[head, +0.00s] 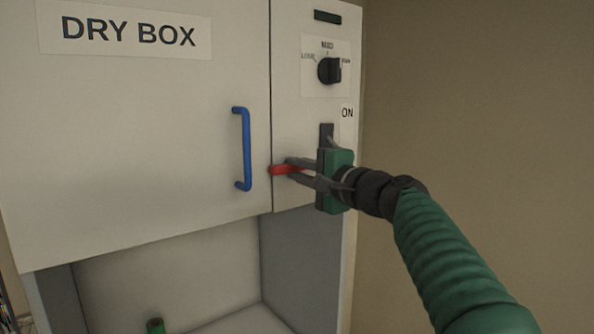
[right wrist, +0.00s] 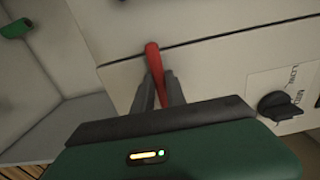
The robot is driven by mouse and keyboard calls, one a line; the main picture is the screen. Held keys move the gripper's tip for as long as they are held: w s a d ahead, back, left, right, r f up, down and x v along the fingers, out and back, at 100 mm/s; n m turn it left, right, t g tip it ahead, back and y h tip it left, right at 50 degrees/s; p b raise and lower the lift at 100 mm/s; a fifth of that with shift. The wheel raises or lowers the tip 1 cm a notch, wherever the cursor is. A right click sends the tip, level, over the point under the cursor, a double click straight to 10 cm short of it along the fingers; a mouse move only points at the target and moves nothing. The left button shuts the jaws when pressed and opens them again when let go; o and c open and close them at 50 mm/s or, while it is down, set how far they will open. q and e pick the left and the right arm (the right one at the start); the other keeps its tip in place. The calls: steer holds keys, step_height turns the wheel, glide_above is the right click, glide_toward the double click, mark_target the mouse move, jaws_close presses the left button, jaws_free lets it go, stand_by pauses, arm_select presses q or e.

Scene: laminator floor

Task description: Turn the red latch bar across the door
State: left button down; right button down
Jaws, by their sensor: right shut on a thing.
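The red latch bar (head: 284,169) is on the front of the dry box, at the seam between the door (head: 140,140) and the right panel. In the head view it lies nearly level, its left end at the door's edge. My right gripper (head: 290,170) is shut on the bar, coming from the right. In the right wrist view the bar (right wrist: 157,72) runs between the two grey fingers and its far end reaches the seam. The part of the bar deep between the fingers is hidden. My left gripper is not in view.
A blue door handle (head: 246,148) stands out left of the bar. A black knob (head: 329,70) is above on the panel, with a dark switch (head: 326,134) by the ON label behind my gripper. An open bay lies below the door, with a green object (head: 155,326).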

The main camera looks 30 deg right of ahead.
steer(key=shift+w+f, duration=0.1)
steer(key=shift+f, duration=0.2)
steer(key=c, duration=1.5)
jaws_free()
steer(key=shift+o, duration=0.7)
steer(key=shift+d+r, duration=0.1)
steer(key=shift+d, duration=0.1)
steer(key=s+d+b, duration=0.1)
steer(key=s+b, duration=0.3)
steer(key=s, duration=1.3)
steer(key=shift+d+b, duration=0.2)
steer(key=shift+b, duration=0.2)
